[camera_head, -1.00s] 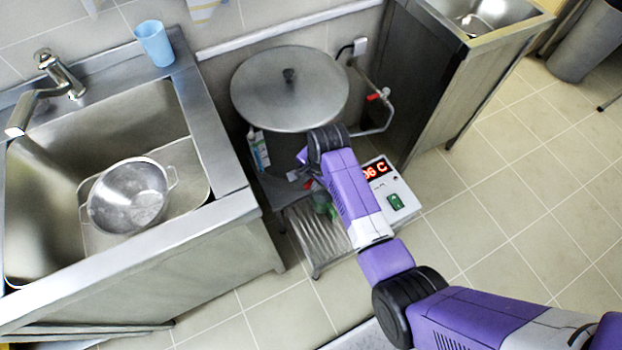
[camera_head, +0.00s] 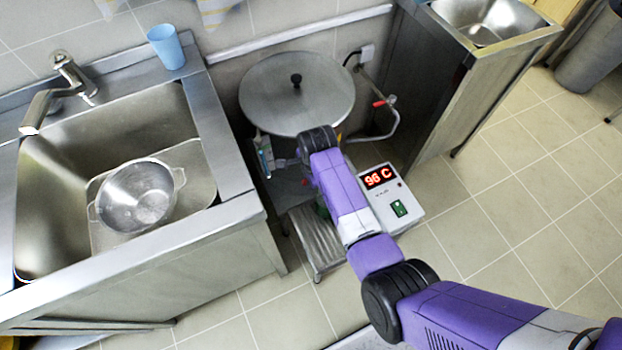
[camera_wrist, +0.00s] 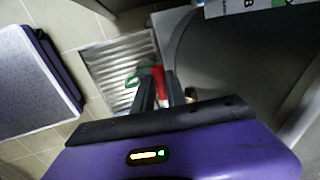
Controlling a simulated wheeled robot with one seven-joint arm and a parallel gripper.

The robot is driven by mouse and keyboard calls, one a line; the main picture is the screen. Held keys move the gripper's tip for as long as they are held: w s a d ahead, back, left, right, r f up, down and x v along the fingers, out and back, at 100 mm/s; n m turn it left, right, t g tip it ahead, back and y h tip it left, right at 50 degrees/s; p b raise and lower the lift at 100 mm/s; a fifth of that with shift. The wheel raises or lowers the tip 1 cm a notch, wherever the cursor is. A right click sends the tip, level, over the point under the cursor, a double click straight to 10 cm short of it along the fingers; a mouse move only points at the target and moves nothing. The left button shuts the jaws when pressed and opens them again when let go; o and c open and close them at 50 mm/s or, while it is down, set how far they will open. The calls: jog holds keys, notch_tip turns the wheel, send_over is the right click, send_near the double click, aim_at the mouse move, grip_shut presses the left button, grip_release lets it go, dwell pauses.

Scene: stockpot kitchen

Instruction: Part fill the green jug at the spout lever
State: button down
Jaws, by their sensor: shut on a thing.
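The green jug (camera_wrist: 132,81) shows in the wrist view as a small green part over the ribbed metal stand (camera_wrist: 108,62). In the head view only a sliver of the jug (camera_head: 322,208) shows beside my arm. My gripper (camera_wrist: 161,84) is shut on a red piece, apparently the spout lever (camera_wrist: 158,73), which stands between its fingers. The jug is beyond and left of the fingers in the wrist view. The spout's outlet, the jug's inside and any liquid are hidden.
A big lidded pot (camera_head: 297,92) stands behind my arm. A control box (camera_head: 390,198) reading 96 C is right of it. A red-handled pipe tap (camera_head: 384,102) is by the wall. A sink with a colander (camera_head: 137,196) is at left.

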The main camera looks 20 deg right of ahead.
jog(key=c, duration=1.4)
grip_release()
jog(key=shift+o, duration=0.2)
notch_tip(320, 180, up, 8)
jog(key=s, duration=0.1)
jog(key=shift+s+f+p, duration=0.2)
jog(key=shift+p, duration=0.25)
